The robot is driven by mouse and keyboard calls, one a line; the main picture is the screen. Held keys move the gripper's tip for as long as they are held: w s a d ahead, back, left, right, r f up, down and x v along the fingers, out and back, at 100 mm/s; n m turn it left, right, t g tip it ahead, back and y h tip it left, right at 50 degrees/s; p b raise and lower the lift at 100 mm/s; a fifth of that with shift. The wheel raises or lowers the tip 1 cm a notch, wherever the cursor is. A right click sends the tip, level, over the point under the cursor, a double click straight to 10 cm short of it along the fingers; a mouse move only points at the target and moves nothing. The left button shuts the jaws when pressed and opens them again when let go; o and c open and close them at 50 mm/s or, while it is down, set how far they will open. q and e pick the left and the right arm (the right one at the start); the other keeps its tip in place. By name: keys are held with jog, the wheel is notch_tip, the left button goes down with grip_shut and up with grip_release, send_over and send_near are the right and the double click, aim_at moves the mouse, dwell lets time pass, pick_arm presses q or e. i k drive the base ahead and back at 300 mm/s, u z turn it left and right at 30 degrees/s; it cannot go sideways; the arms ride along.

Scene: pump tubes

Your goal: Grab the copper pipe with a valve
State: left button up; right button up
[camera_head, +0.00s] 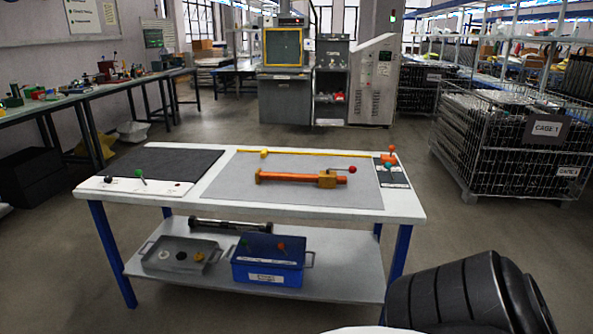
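The copper pipe (290,178) lies flat on the light grey mat on the white table. A brass-coloured valve body (327,180) sits near its right end, with a lever ending in a red knob (352,169). The pipe runs roughly left to right, and nothing touches it from above. Neither of my grippers shows in the head view.
The white table (400,207) also holds a dark mat (165,161), a long yellow rod (320,153) and small coloured knobs. A blue bin (268,274) and a grey tray (160,263) stand on the lower shelf. A wire cage (512,155) stands at the right.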

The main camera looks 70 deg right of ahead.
aim_at(329, 180)
jog(key=z, duration=0.75)
jog(key=i, duration=1.55)
jog(key=z, duration=1.3)
